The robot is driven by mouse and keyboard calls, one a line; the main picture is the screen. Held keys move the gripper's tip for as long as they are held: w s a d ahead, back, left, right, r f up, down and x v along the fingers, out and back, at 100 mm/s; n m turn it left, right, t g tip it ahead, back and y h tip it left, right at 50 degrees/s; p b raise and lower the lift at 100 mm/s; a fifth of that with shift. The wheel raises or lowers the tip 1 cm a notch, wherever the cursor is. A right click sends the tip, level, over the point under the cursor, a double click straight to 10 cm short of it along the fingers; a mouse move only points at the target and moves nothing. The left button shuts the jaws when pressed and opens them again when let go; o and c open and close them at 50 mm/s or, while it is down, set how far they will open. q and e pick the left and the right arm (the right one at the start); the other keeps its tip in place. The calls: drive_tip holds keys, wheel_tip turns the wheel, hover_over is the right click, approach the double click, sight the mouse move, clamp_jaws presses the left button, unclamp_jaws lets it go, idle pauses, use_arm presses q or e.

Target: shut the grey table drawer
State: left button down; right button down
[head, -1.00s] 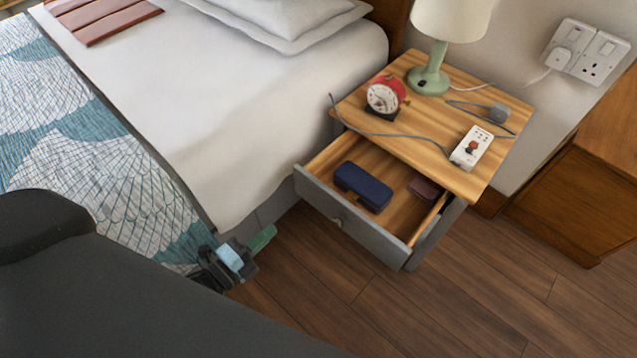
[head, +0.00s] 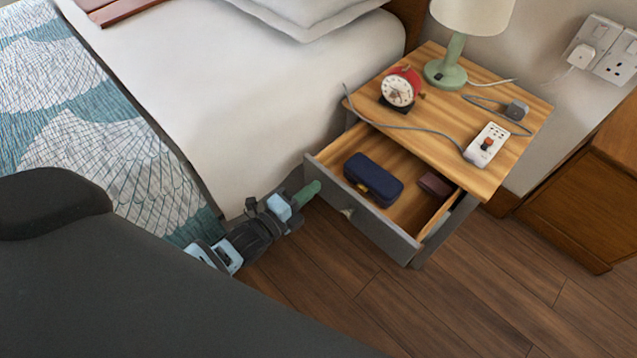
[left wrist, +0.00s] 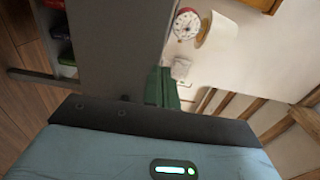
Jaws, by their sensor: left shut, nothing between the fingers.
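The grey table drawer (head: 362,222) stands pulled out of the wooden-topped bedside table (head: 510,140). A dark blue case (head: 373,180) and a small maroon item (head: 435,186) lie inside it. My left gripper (head: 309,193) is shut and empty, its green fingertips at the left end of the drawer front, left of the knob (head: 346,212). In the left wrist view the green fingers (left wrist: 168,88) are beside a broad grey panel (left wrist: 118,45), apparently the drawer front. I cannot tell whether they touch it. My right gripper is not in view.
The bed (head: 230,90) lies close to the left of the drawer. A red alarm clock (head: 398,90), a lamp (head: 447,65) and a white power strip (head: 486,145) with a cable stand on the tabletop. The wooden floor (head: 440,310) before the drawer is clear.

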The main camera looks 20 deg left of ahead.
use_arm(q)
drive_tip(key=shift+x, duration=1.35)
drive_tip(key=shift+w, duration=0.1)
